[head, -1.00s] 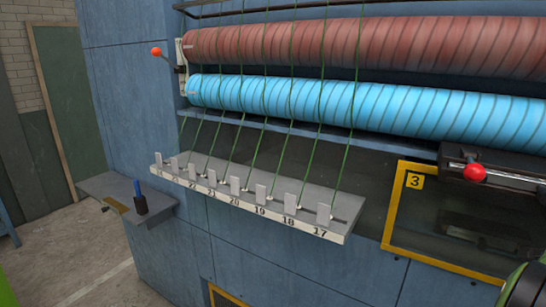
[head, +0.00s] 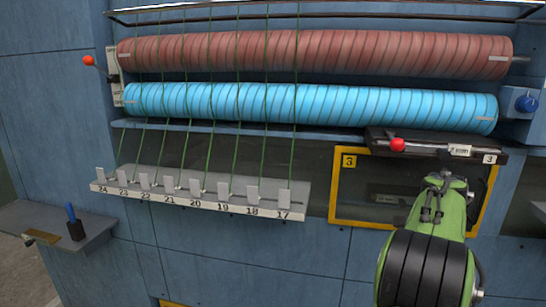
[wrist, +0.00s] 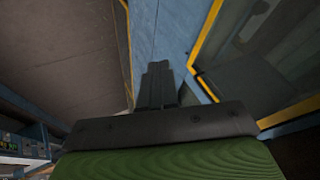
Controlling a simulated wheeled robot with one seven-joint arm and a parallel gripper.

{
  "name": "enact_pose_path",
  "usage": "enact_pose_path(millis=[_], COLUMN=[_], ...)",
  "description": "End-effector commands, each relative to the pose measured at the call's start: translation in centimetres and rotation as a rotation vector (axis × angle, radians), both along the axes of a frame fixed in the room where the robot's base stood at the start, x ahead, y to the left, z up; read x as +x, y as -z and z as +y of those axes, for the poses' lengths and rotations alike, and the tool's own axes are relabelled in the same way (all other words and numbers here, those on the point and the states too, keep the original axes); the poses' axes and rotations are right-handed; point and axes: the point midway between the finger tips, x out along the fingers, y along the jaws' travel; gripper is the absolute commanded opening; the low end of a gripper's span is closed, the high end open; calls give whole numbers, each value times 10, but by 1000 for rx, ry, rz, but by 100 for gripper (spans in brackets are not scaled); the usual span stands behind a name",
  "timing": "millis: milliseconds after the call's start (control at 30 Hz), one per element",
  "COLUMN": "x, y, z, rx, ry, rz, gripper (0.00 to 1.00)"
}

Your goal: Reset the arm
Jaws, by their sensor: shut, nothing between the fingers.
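My gripper (wrist: 158,82) shows in the wrist view as dark fingers, shut together and empty, pointing up the picture past a blue panel (wrist: 163,25). It touches nothing that I can see. In the head view my green and black arm (head: 428,235) is at the lower right, in front of the yellow-framed window marked 3 (head: 334,190).
A red roller (head: 310,57) and a blue roller (head: 310,104) run across the machine. Green threads drop to a numbered ledge (head: 235,205). A red-knobbed lever (head: 398,145) sits above the window. A side shelf (head: 95,232) holds a dark cup with a blue item (head: 75,229).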

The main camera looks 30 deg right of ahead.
Motion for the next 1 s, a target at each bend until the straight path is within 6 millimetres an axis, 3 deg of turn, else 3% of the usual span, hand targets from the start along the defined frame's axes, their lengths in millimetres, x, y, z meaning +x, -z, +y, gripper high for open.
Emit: enact_pose_path(millis=[167,367,467,567,633,733,800,900,1000], x=[26,61,78,91,93,78,55,15,-14], y=[-7,-17,-20,-22,-20,-8,7,33,54], z=[35,100,147,212,270,357,410,464,490], rx=[7,15,14,3,-13,-59,-105,-184,-249], ry=[-122,-335,-487,-696,-892,-1209,-1437,-1724,-1911], rz=[17,51,77,113,151,219,273,349,402], gripper=[0,0,0,0,0,0,0,0,0])
